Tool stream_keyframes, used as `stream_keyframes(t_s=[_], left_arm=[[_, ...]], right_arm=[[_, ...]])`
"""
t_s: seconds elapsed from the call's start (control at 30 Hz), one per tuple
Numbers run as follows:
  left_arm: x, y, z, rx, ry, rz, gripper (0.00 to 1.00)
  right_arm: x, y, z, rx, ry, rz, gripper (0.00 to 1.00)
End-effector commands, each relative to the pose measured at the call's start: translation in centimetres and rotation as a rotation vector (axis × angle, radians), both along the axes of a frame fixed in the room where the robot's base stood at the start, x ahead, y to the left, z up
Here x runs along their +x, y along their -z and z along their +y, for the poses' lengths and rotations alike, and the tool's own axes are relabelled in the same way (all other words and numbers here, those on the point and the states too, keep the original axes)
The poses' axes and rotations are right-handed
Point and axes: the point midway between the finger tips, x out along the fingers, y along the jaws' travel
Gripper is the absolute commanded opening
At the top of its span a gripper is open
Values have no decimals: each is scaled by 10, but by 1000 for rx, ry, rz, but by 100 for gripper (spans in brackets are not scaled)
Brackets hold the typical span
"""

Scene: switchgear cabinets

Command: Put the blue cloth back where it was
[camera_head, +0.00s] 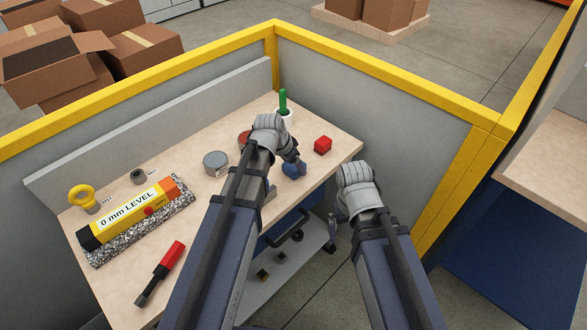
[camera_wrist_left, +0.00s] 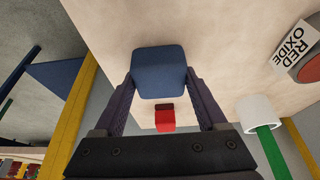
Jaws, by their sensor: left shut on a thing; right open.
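The blue cloth (camera_head: 293,170) shows as a folded, block-like blue piece near the right front edge of the workbench (camera_head: 190,235). My left gripper (camera_head: 289,163) is shut on it. In the left wrist view the cloth (camera_wrist_left: 158,70) sits between the two fingertips, over the pale bench top. I cannot tell whether it touches the bench. My right gripper (camera_head: 332,232) is open and empty, beyond the bench's right front edge and lower right of the cloth.
A red block (camera_head: 322,145) lies right of the cloth. A yellow level (camera_head: 130,213) and red-handled tool (camera_head: 160,272) lie left. Yellow-railed panels (camera_head: 380,95) enclose the back.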

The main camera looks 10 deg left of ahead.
Motion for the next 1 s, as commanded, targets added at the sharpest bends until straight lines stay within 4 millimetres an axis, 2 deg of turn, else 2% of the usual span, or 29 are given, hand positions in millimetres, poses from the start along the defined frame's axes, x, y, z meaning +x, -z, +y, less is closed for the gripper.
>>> stream_keyframes(t_s=[0.33,0.37,0.57,1.0], left_arm=[[0,4,0,0,0,0,30],[0,2,0,0,0,0,78],[0,2,0,0,0,0,100],[-1,-6,0,0,0,0,100]], right_arm=[[0,4,0,0,0,0,100],[0,2,0,0,0,0,100],[0,2,0,0,0,0,100],[0,-6,0,0,0,0,100]])
